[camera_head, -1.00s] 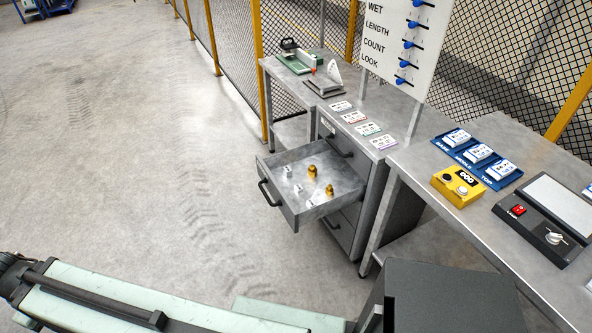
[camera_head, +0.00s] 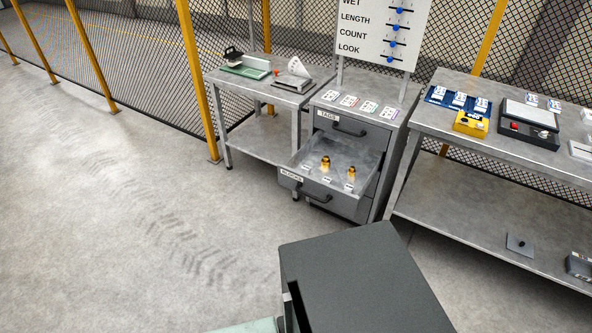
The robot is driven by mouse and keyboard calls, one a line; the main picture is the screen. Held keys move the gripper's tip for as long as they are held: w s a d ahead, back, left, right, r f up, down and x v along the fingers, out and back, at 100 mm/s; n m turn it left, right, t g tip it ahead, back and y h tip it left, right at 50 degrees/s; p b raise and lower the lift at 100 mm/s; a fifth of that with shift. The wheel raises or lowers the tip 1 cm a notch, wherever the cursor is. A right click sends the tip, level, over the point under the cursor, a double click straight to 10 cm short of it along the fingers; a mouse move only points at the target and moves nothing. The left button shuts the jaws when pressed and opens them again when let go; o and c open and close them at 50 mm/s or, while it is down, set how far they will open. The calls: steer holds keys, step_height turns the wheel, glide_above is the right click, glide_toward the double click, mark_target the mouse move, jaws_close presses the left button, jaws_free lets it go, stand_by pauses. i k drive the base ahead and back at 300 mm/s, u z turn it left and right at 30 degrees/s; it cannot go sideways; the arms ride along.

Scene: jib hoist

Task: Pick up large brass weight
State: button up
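Two brass weights stand upright in the open drawer (camera_head: 303,176) of the grey cabinet. The left brass weight (camera_head: 325,164) looks slightly larger and sits farther back. The other brass weight (camera_head: 351,174) is nearer the drawer's right front. Small pale pieces lie around them, too small to make out well. My gripper is not in view, so I cannot tell whether it is open or shut.
The cabinet (camera_head: 362,115) has tag cards on top and stands between a left side table (camera_head: 262,92) and a right workbench (camera_head: 425,120). A yellow box (camera_head: 470,123) is on the bench. Yellow-posted mesh fencing runs behind. Open floor (camera_head: 130,220) lies left.

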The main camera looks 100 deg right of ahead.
mark_target(326, 162)
steer(key=u, duration=0.05)
steer(key=i, duration=0.3)
steer(key=z, duration=3.35)
steer(key=i, duration=1.5)
steer(key=u, duration=0.05)
